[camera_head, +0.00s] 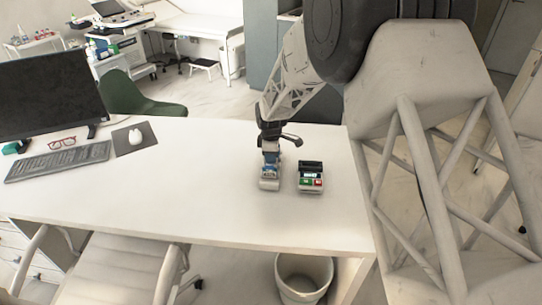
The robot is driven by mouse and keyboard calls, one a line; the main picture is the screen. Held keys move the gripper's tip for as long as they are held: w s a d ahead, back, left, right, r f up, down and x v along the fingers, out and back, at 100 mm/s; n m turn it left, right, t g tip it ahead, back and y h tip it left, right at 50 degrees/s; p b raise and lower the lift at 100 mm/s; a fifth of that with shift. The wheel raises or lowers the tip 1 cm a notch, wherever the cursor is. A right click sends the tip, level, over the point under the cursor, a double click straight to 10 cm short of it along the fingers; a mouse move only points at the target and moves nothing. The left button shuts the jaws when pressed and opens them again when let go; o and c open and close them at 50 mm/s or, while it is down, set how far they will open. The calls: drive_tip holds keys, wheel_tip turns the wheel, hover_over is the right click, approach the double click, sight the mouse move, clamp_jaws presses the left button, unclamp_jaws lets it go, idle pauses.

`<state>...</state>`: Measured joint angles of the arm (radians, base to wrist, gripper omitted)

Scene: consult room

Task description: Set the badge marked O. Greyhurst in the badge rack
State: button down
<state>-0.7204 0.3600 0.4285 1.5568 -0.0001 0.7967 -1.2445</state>
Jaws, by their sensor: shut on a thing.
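My gripper (270,160) points down over the right part of the white desk and is shut on a small blue-and-white badge (269,171). The print on it is too small to read, so I cannot tell if it says O. Greyhurst. A pale grey block (269,185) is directly below the badge on the desk; I cannot tell if they touch. Just right of it stands a dark holder (311,166) with green (306,182) and red (318,182) pieces at its front. I cannot tell for certain which of the two is the badge rack.
On the white desk (200,200), a monitor (50,92), keyboard (58,161), red glasses (62,143) and a mouse (135,136) on a dark pad stand at the left. The desk middle is clear. A white bin (303,280) stands below the front edge.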

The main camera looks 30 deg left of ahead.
drive_tip(key=shift+f, duration=1.2)
idle(1.6)
drive_tip(key=c, duration=0.8)
unclamp_jaws()
drive_tip(key=shift+o, duration=0.2)
drive_tip(key=shift+r, duration=0.1)
drive_tip(key=shift+r, duration=3.4)
